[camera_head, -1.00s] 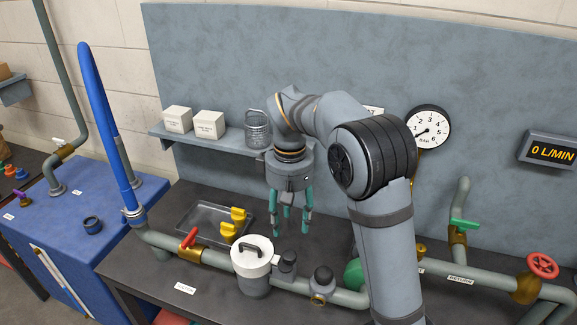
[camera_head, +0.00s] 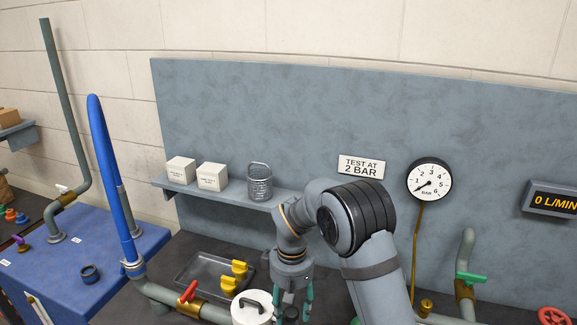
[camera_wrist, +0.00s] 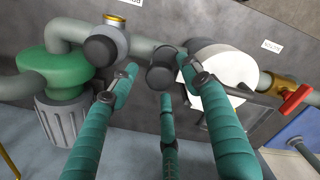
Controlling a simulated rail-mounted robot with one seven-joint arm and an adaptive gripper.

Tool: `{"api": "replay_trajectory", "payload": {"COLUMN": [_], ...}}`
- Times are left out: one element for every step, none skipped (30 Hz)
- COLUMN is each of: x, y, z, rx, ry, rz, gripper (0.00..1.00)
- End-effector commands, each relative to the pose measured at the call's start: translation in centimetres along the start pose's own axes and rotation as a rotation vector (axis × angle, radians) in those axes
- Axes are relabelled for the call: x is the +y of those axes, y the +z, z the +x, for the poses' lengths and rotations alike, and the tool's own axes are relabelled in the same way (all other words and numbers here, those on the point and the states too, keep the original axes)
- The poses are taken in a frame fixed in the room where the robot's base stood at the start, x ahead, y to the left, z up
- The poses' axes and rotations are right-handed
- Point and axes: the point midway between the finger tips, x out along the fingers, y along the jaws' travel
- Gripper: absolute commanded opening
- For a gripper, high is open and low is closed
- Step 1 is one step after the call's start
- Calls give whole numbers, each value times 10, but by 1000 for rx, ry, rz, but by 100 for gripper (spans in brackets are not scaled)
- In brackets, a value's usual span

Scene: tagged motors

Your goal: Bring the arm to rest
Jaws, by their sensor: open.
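In the wrist view my gripper (camera_wrist: 160,80) shows three separate fingers above the pipe run. The white lid (camera_wrist: 222,75) lies just beyond the right finger there, and a green pipe part (camera_wrist: 55,68) is to the left. My arm is bent, with its elbow in front of the back panel.
A tray (camera_head: 195,270) with yellow valve handles (camera_head: 238,268) lies left of my gripper. A gauge (camera_head: 428,180) is on the panel. Pipes with a red handle (camera_head: 188,292) cross the bench front.

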Motion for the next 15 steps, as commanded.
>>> {"api": "replay_trajectory", "payload": {"x": [0,0,0,0,0,0,0,0,0,0,0,0,0,0,0], "y": [0,0,0,0,0,0,0,0,0,0,0,-1,-1,-1,-1], "z": [-1,-1,-1,-1,-1,-1,-1,-1,-1,-1,-2,-3,-5,-7,-11], "rx": [1,1,1,1,1,1,1,1,1,1,1,1,2,2,4], "ry": [0,0,0,0,0,0,0,0,0,0,0,0,0,1,1], "rz": [7,9,10,11,11,11,11,11,11,10,9,7,5,0,-8], "gripper": [48,48,48,48,48,48,48,48,48,48,48,48,48,48,48]}}
